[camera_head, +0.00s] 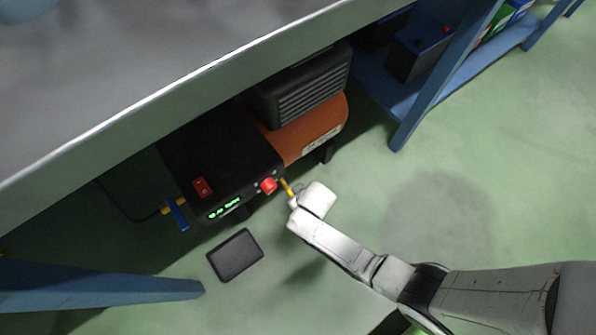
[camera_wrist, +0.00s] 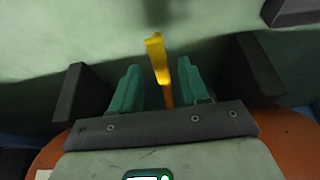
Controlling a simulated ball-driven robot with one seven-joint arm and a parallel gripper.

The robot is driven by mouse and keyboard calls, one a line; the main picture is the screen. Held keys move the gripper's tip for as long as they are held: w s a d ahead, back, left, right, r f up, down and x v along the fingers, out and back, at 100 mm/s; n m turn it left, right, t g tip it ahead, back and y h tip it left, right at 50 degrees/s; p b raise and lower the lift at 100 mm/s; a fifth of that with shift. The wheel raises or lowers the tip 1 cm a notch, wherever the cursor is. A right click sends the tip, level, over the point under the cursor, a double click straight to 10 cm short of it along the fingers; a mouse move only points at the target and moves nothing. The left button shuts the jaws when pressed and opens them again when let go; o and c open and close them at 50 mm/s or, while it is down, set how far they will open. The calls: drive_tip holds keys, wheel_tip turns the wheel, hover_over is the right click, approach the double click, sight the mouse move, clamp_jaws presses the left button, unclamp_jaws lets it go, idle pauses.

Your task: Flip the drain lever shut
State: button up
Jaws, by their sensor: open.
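A slim yellow lever (camera_head: 287,187) sticks out from the compressor beside a red knob. In the wrist view the yellow lever (camera_wrist: 157,58) stands between my gripper's two teal fingertips, with a gap on each side. My gripper (camera_wrist: 159,84) is open and does not clasp it. In the head view the white end of my arm is just right of the lever and partly hides the fingers. A blue handle (camera_head: 178,213) on a yellow fitting is at the left of the compressor. No label shows which one is the drain lever.
The compressor has a black control box (camera_head: 222,152), a red switch (camera_head: 202,187) and an orange tank (camera_head: 316,132) under the grey bench top (camera_head: 180,65). A blue leg (camera_head: 440,85) stands to the right. A dark tablet-like slab (camera_head: 235,255) lies on the floor. Right floor is clear.

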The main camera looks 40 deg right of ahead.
drive_tip(key=shift+w+f, duration=0.1)
drive_tip(key=shift+f, duration=0.15)
drive_tip(key=shift+c, duration=0.4)
clamp_jaws()
